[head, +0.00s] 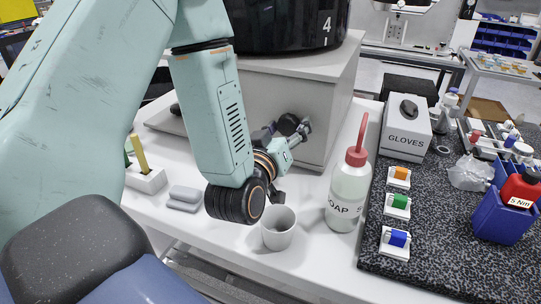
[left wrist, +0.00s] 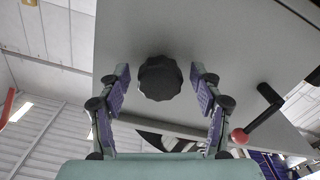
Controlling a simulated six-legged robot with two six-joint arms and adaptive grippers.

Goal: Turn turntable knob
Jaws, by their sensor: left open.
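A dark, lobed knob (left wrist: 160,78) is on the grey face of the box (left wrist: 215,60) in the left wrist view. My left gripper (left wrist: 160,88) is open, with one purple-padded finger on each side of the knob. Gaps show between both fingers and the knob, so it is not gripped. In the head view the left gripper (head: 285,134) is at the front of the grey box (head: 332,105), and the dark knob (head: 288,124) shows beside its fingers. The black turntable drum (head: 290,22), marked 4, stands on the box. My right gripper is not in view.
A crank with a red ball (left wrist: 242,134) sticks out right of the knob in the left wrist view. A white cup (head: 278,232) and a soap bottle (head: 349,190) stand below and right of my arm. A gloves box (head: 405,130) stands farther right.

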